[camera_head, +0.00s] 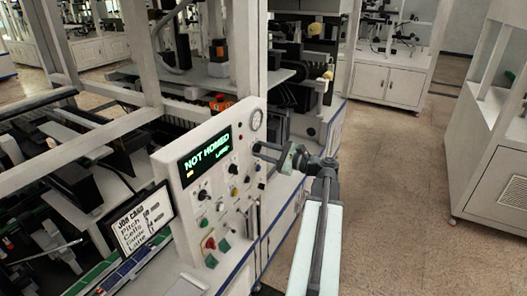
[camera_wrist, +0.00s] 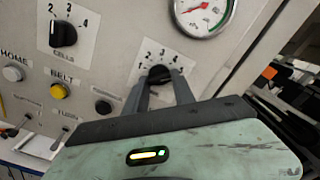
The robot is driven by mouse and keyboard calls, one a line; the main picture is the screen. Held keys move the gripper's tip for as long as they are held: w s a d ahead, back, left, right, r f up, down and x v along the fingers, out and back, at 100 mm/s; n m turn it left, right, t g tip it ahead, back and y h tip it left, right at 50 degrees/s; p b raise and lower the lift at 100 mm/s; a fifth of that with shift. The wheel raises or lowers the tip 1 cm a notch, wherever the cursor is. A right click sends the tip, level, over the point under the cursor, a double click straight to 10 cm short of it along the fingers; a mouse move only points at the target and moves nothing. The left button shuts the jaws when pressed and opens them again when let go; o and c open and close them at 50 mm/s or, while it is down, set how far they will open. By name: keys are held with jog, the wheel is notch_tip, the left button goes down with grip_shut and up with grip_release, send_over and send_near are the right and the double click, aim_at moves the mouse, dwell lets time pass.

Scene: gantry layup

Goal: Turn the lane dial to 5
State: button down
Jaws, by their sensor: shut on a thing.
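In the head view my gripper (camera_head: 262,152) reaches the right side of the grey control panel (camera_head: 180,160), below the round gauge.
A second dial (camera_wrist: 63,33), labelled CELLS, is at the left. A pressure gauge (camera_wrist: 204,12) is just above right. HOME (camera_wrist: 13,73) and BELT (camera_wrist: 55,95) buttons are lower left. The display (camera_head: 207,155) reads NOT HOMED. A job card (camera_head: 138,220) stands left of the panel.

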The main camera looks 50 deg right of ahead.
dwell(0.4)
jog(key=c, duration=1)
grip_release()
jog(key=shift+c, duration=0.2)
jog(key=v, duration=0.7)
jog(key=shift+s, duration=0.4)
jog(key=shift+d, duration=0.1)
